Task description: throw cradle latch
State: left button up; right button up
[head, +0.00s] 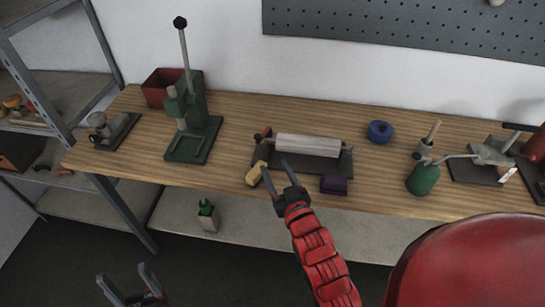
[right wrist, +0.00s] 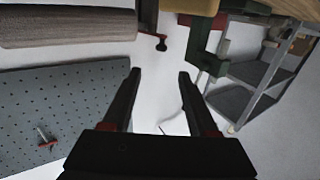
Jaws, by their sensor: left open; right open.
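The cradle (head: 342,163) is a dark base on the bench that holds a pale grey cylinder (head: 307,145). A red and black latch lever (head: 263,135) stands at the cradle's left end. In the right wrist view the cylinder (right wrist: 70,26) shows at top left, with the red and black lever (right wrist: 161,42) beyond its end. My right gripper (head: 277,167) is open and empty in front of the cradle, apart from the lever; its open fingers also show in the right wrist view (right wrist: 160,72). My left gripper (head: 124,273) is open and empty, low at bottom left.
A yellow block (head: 256,173) lies beside my right fingertips. A purple box (head: 334,185) sits at the cradle's front right. A green press (head: 195,115) stands left, a blue round thing (head: 380,132) behind right, and a green oil can (head: 423,178) further right.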

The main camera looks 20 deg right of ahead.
aim_at(278, 136)
jog(key=shift+s, duration=0.1)
jog(key=shift+c, duration=0.2)
